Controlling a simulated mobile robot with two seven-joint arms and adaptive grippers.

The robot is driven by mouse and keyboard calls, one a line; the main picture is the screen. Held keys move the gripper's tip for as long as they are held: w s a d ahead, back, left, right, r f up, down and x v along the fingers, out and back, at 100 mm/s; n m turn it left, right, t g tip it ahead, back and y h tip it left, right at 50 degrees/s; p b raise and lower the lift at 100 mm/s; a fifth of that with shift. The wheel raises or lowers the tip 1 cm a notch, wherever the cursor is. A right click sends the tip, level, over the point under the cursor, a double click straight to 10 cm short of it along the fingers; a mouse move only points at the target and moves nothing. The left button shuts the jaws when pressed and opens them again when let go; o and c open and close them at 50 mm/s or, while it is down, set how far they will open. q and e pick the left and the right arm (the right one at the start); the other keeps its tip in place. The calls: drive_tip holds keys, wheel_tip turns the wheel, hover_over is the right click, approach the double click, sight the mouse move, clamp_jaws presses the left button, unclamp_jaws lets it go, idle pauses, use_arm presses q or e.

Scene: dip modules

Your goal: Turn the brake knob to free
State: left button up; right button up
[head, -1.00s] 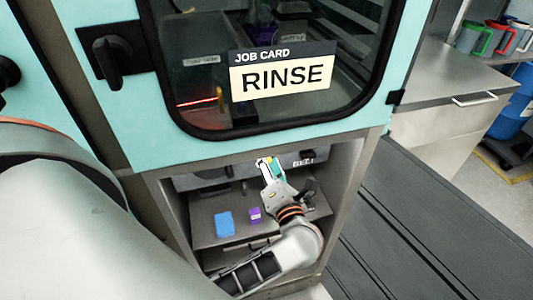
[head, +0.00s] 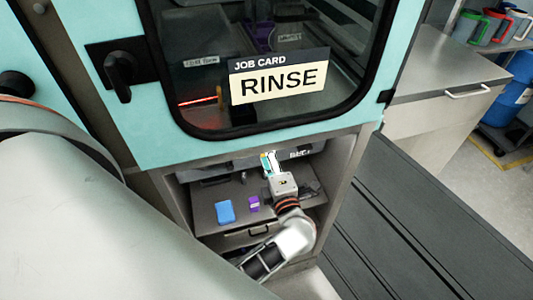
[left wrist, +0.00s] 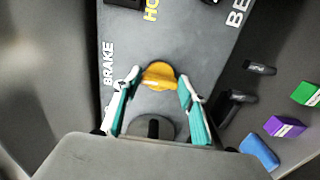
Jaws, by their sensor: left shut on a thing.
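The brake knob (left wrist: 159,75) is yellow and sits on a grey panel (left wrist: 185,35) beside white lettering that reads BRAKE. Yellow lettering, partly cut off, shows above it. My left gripper (left wrist: 159,82) has its teal fingers on either side of the knob and is shut on it. A dark round part with a black bar (left wrist: 152,128) shows between the fingers, nearer my palm. In the head view, my left gripper (head: 269,163) reaches into the open bay below the cabinet door, where the knob itself is hard to make out. My right gripper is not in view.
A blue block (head: 225,212) and a purple block (head: 253,204) lie on the bay shelf. A green block (left wrist: 306,94) shows in the wrist view, beside dark parts. The bay's side walls stand close around my arm. The cabinet door (head: 150,130) above is closed.

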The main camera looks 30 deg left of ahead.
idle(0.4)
use_arm(q)
drive_tip(key=o, duration=1.1)
drive_tip(key=v, duration=0.8)
drive_tip(key=shift+d, duration=0.25)
drive_tip(key=shift+s+f, duration=0.1)
drive_tip(key=x, duration=0.8)
